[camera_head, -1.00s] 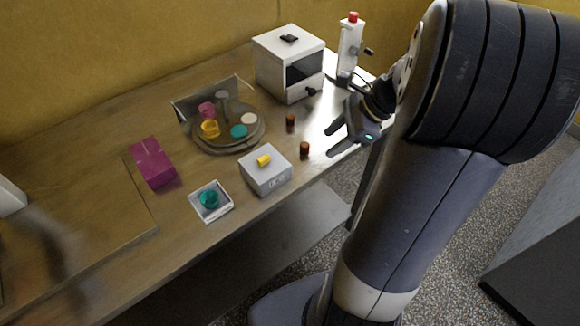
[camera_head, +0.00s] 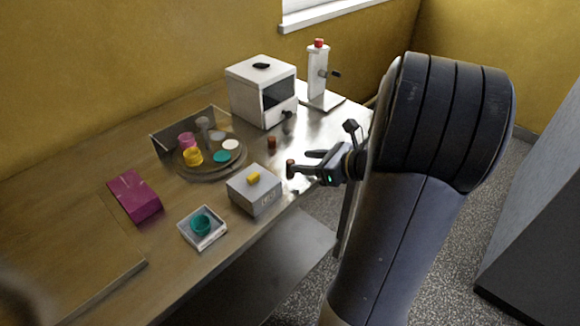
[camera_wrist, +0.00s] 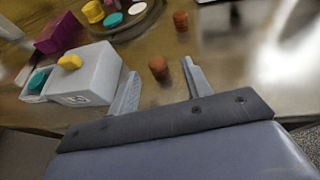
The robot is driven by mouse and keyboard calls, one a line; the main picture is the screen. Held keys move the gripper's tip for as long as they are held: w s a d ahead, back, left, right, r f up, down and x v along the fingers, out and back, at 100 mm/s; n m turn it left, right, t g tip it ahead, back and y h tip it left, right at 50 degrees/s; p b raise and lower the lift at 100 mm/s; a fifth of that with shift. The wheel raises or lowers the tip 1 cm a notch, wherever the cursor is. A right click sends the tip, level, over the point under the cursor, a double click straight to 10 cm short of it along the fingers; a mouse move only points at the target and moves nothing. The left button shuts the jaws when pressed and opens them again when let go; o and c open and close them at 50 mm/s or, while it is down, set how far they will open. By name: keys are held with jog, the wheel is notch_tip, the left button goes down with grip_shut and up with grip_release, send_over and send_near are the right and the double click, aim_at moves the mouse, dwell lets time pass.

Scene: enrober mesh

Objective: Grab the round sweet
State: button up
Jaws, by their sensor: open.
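Two small brown sweets stand on the wooden table. The nearer sweet (camera_head: 290,163) looks rounded in the wrist view (camera_wrist: 159,68). The farther sweet (camera_head: 272,142) looks like a short upright cylinder in the wrist view (camera_wrist: 181,21). I cannot tell for sure which is the round one. My gripper (camera_head: 300,163) is open and low over the table's right part. In the wrist view, the nearer sweet shows between the fingertips (camera_wrist: 161,67), close to them. I cannot tell whether a finger touches it. The farther sweet lies beyond the right finger.
A grey box with a yellow knob (camera_head: 255,190) stands close to the left finger. A round tray (camera_head: 205,174) with coloured pieces, a magenta box (camera_head: 134,195) and a small open tray (camera_head: 190,235) are farther left. A white machine (camera_head: 257,92) stands behind.

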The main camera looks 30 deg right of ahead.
aim_at(290, 161)
jog(key=shift+x, duration=2.75)
jog(key=shift+s+a+f, duration=0.15)
jog(key=shift+s+f, duration=0.05)
jog(key=c, duration=0.8)
jog(key=shift+c, duration=0.2)
